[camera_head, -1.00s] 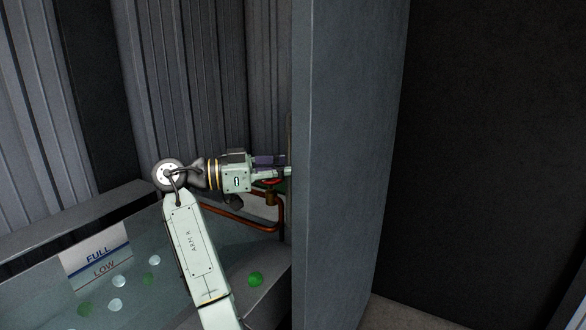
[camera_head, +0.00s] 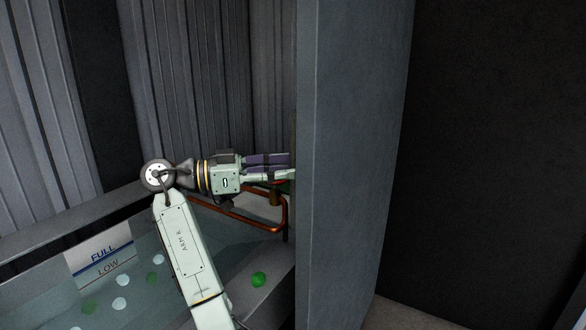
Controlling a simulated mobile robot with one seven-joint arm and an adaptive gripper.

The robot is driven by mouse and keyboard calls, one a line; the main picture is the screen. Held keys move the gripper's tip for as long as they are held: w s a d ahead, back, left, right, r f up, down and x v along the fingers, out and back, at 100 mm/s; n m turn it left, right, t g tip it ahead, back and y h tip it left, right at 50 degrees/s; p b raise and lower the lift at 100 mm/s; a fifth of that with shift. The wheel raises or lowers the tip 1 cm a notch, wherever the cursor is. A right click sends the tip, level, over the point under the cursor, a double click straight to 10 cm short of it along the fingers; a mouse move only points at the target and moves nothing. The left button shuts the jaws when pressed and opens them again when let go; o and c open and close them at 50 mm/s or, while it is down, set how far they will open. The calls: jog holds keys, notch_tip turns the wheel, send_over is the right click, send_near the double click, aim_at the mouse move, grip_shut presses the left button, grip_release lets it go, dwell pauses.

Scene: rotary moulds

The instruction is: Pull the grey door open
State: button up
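The grey door (camera_head: 355,165) stands upright in the middle of the view, swung out with its edge towards me. A dark opening (camera_head: 490,160) lies to its right. My gripper (camera_head: 292,167) reaches from the left to the door's left side. Its purple-padded fingers point right, and their tips are at or just behind the door's near edge. The fingers lie one above the other with a narrow gap between them. The tips and any handle there are hidden by the door, so I cannot tell whether they touch or hold anything.
A tank (camera_head: 140,270) with green and white balls and a FULL/LOW label (camera_head: 100,256) stands at the lower left. A copper pipe (camera_head: 245,216) runs just below my gripper. Corrugated grey walls (camera_head: 190,80) stand behind. A strip of floor shows right of the door's foot.

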jog(key=v, duration=0.9)
